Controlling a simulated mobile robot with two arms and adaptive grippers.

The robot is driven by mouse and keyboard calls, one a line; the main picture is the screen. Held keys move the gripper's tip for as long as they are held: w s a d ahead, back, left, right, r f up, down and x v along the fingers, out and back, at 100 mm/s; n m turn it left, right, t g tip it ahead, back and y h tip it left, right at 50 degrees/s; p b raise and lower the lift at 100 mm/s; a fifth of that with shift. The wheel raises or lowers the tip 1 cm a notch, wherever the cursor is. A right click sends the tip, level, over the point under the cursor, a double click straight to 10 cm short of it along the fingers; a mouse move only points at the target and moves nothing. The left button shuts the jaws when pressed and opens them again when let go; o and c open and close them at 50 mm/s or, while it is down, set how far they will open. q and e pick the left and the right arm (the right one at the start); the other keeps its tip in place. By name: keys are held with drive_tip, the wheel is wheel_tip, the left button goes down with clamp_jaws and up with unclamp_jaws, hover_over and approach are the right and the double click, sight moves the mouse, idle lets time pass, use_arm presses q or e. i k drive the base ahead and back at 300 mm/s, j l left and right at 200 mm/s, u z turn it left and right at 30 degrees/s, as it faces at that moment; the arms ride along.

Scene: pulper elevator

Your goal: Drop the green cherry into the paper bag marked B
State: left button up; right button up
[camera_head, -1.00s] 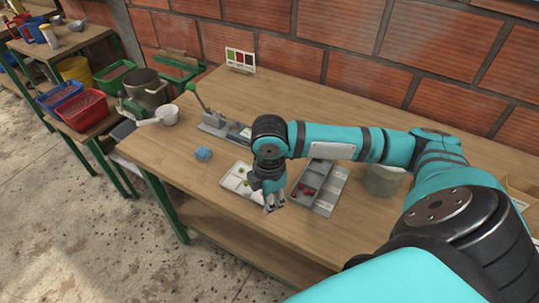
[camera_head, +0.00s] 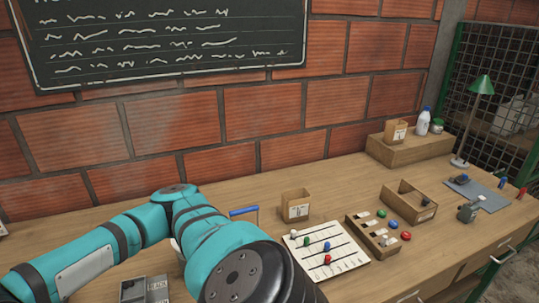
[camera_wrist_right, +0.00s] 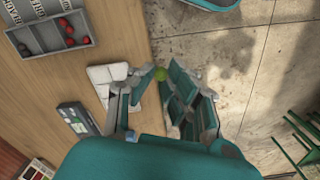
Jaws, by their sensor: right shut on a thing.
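In the right wrist view a small green cherry (camera_wrist_right: 160,74) sits at the fingertips of my right gripper (camera_wrist_right: 168,77), which is shut on it. The gripper is above the table's edge and the floor shows beyond it. My right gripper is out of the head view, and my left gripper is in neither current view.
The wrist view shows a white tray (camera_wrist_right: 106,72) and a grey sorting tray (camera_wrist_right: 60,50) with red cherries.

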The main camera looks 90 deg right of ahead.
sight(300, 218)
drive_tip(key=z, duration=2.95)
